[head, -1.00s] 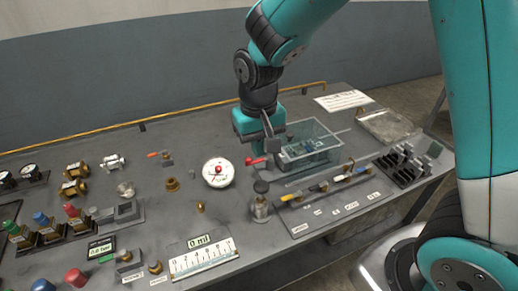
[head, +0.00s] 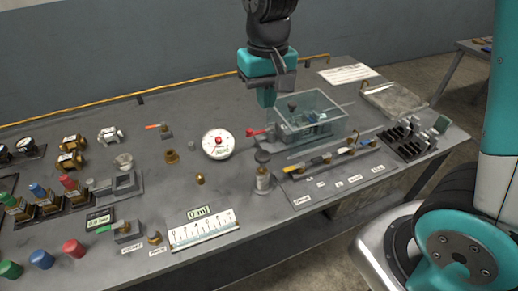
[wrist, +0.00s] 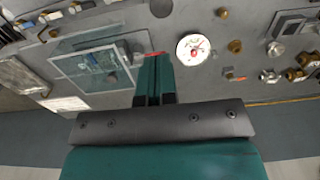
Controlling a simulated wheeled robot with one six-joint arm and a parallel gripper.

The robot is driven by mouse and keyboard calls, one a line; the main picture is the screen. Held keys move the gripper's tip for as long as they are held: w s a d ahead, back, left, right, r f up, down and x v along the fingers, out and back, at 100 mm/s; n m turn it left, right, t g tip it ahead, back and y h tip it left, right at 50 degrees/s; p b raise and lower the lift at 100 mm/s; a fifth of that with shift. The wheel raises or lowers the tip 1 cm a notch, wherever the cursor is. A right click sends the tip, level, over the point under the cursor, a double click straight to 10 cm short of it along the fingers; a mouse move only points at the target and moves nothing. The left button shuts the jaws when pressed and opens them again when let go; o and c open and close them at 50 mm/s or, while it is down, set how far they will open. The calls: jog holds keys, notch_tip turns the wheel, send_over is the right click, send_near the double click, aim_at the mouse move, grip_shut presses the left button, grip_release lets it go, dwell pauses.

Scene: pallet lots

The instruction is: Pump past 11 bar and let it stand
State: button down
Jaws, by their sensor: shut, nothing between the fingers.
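A round white dial gauge (head: 218,144) with a red centre stands mid-bench; its reading is too small to tell. It also shows in the wrist view (wrist: 193,50). A small plunger-like post with a black knob (head: 262,157) stands right of and nearer than the gauge. A red-handled lever (head: 256,132) lies between the gauge and a clear box (head: 335,121). My gripper (head: 267,98) is shut and empty, above the bench behind the red lever. In the wrist view its fingertips (wrist: 154,58) overlap the red tip (wrist: 153,53) of that lever.
A small display (head: 98,221) seems to read in bar, its digits unclear. A "0 ml" scale (head: 204,230) lies at the front. Coloured knobs and brass fittings crowd the left.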

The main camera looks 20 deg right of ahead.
aim_at(265, 155)
notch_tip(265, 155, down, 14)
jog(key=shift+r+p, duration=0.1)
jog(key=shift+p, duration=1.15)
notch_tip(265, 155, down, 4)
jog(key=b, duration=0.2)
jog(key=shift+b, duration=0.4)
jog(key=shift+r, duration=0.1)
jog(key=shift+s, duration=0.1)
